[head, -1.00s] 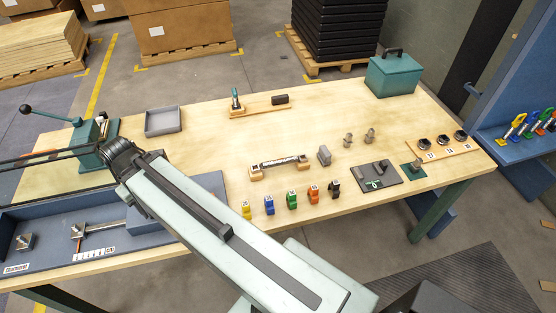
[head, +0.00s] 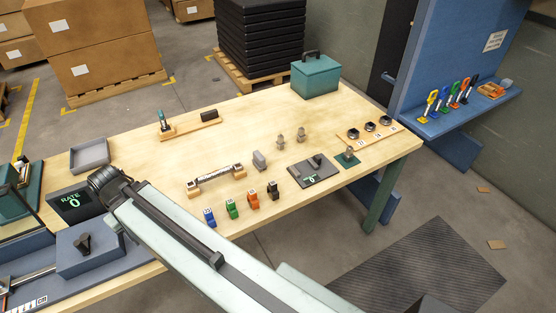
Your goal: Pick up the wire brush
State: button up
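I cannot make out the wire brush for certain. A wooden strip (head: 195,130) at the back of the workbench carries a small green-handled tool (head: 163,121) standing at its left end. A black block (head: 209,115) sits at the strip's right end. Either could be a brush, but they are too small to tell. My gripper is not in view; only my arm crosses the lower middle, its dark joint over the bench's left part.
The workbench (head: 262,112) holds a grey tray (head: 89,155), a teal box (head: 315,77), a bar on wooden rests (head: 215,179) and several coloured numbered blocks. A blue shelf (head: 440,123) with coloured items stands right. Free floor lies at the right front.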

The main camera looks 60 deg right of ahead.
aim_at(259, 161)
jog(key=z, duration=2.85)
jog(key=k, duration=0.95)
jog(key=u, duration=1)
jog(key=i, duration=1)
